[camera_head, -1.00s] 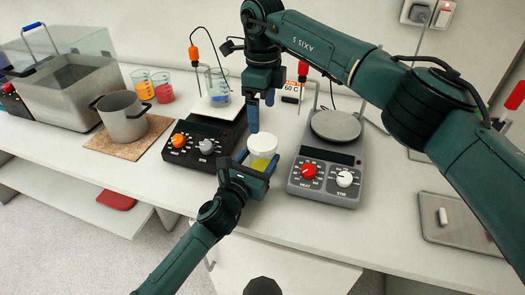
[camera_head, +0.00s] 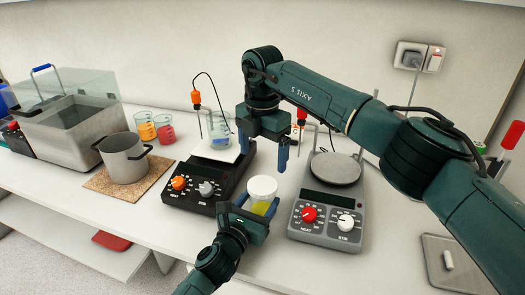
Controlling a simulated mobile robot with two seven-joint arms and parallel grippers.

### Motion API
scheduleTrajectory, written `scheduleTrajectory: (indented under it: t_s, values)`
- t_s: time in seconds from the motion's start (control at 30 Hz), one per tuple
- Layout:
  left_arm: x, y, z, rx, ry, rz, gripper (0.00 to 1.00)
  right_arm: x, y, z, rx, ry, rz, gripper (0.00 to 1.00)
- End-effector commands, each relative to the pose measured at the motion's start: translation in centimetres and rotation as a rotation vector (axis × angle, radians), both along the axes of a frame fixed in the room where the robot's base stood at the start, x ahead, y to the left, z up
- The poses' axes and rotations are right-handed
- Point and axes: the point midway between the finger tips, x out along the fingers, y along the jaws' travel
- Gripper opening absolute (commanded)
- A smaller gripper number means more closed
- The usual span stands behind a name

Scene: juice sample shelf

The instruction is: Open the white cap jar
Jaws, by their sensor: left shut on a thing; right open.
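The jar (camera_head: 260,206) holds yellow-green contents and has a white cap (camera_head: 263,188) on top. It stands upright at the front edge of the bench, between the two hotplates. My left gripper (camera_head: 257,211) is shut on the jar's body from the front, its blue fingers on either side. My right gripper (camera_head: 264,152) is open and empty, pointing down above and slightly behind the cap, with its blue fingers apart. It does not touch the cap.
A black hotplate (camera_head: 196,186) with a beaker (camera_head: 219,128) is left of the jar. A grey hotplate (camera_head: 326,216) is close on the right. A pot (camera_head: 124,158) on a cork mat (camera_head: 101,184) and two colored beakers (camera_head: 146,126) stand farther left. A tray (camera_head: 463,274) lies at right.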

Motion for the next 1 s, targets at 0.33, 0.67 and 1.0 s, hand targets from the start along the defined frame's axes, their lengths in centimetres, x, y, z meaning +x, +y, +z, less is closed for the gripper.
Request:
scheduleTrajectory:
  t_s: [0.33,0.67,1.0]
  values:
    - [0.0,0.0,0.0,0.0,0.001,0.0,0.0,0.0,0.0,0.0,0.0,0.0,-0.747,0.87]
    - [0.0,0.0,0.0,0.0,0.001,0.0,0.0,0.0,0.0,0.0,-0.001,-0.001,-1.162,0.87]
    - [0.0,0.0,0.0,0.0,0.001,0.0,0.0,-0.1,0.0,-3.6,-0.002,0.003,-1.202,0.87]
